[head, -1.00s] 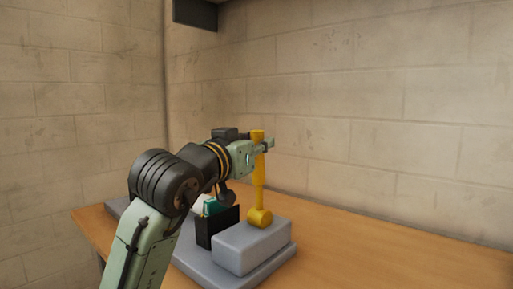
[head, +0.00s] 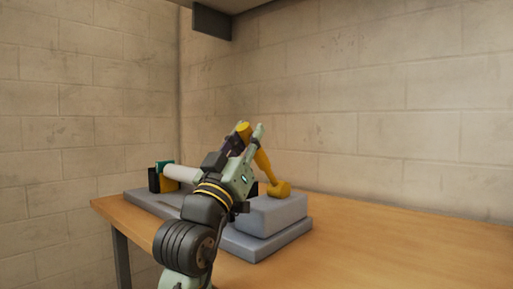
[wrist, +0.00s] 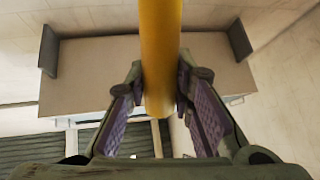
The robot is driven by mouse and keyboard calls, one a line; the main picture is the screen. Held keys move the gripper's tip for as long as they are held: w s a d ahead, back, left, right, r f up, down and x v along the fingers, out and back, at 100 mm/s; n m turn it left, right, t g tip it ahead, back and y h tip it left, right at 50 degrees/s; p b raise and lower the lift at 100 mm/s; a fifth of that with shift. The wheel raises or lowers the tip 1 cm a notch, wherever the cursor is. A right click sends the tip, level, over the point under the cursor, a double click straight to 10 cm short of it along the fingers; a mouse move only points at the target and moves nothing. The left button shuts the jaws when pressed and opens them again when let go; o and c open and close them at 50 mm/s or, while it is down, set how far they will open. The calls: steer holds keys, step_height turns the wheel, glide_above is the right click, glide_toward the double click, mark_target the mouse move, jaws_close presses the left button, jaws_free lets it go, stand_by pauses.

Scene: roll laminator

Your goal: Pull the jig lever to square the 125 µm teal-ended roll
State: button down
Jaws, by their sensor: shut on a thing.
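The yellow jig lever (head: 263,163) leans to the left in the head view, with its knob-like base on the right grey block of the jig (head: 270,214). My gripper (head: 248,141) is shut on the lever near its top. In the wrist view the lever (wrist: 160,55) runs between the two purple-padded fingers. The white roll (head: 183,174) lies on the jig with its teal end (head: 163,168) at the left, by a black block (head: 153,180). My arm hides the roll's right part.
The jig's grey base (head: 240,245) sits on a wooden table (head: 380,235). The table is bare to the right. Block walls stand behind and left. An overhead shelf with a dark bracket (head: 212,22) hangs above the table.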

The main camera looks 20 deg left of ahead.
steer(key=shift+s+a+f+n+t+y+b, duration=0.15)
steer(key=shift+s+f+n+t+b, duration=0.1)
steer(key=shift+s+f+t+b, duration=0.25)
steer(key=shift+s+a+f+n+t+y+b, duration=0.15)
steer(key=shift+s+f+n+t+b, duration=0.15)
steer(key=shift+t+b, duration=0.25)
steer(key=c, duration=1.4)
jaws_free()
steer(key=shift+o, duration=0.2)
steer(key=shift+s+f+y, duration=0.1)
steer(key=shift+y, duration=0.2)
steer(key=v, duration=0.7)
steer(key=shift+s, duration=0.15)
